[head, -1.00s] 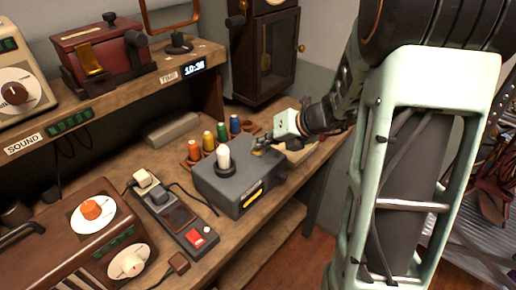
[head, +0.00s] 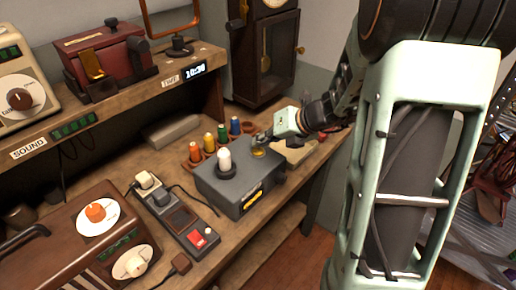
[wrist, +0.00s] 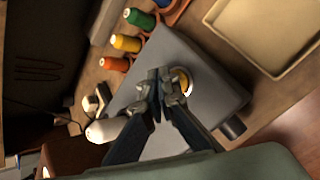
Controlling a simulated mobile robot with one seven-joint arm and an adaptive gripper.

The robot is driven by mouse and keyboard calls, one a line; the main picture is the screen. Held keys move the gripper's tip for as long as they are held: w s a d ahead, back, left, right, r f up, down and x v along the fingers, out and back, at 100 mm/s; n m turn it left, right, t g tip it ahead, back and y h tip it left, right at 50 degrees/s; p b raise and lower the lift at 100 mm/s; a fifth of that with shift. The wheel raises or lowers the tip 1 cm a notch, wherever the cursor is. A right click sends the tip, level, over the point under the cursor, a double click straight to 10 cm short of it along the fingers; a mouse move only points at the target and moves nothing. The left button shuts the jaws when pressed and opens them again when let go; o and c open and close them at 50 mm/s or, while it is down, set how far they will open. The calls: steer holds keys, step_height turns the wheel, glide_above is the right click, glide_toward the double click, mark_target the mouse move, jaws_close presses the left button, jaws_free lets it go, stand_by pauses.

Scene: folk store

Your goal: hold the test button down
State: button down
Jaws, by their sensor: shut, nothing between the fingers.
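A grey box (head: 238,184) stands on the wooden bench, with an upright white bulb (head: 224,160) on top. A round yellow button (head: 258,152) sits near the far right corner of its top; I can read no test label on it. In the wrist view the button (wrist: 183,82) shows just right of my fingertips, partly hidden by them. My gripper (head: 263,139) is shut and empty, just beyond the button in the head view. Whether its tips touch the button or the box top I cannot tell.
Several coloured spools (head: 209,142) stand behind the box. A dark device with a red button (head: 197,238) lies to its left, beside a brown radio-like unit (head: 70,240). A pale tray (wrist: 270,40) lies near the box. A shelf and a clock cabinet (head: 265,50) stand behind.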

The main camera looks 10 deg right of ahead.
mark_target(261, 151)
step_height(261, 151, up, 5)
steer(key=p, duration=0.5)
steer(key=shift+r, duration=0.1)
stand_by(0.7)
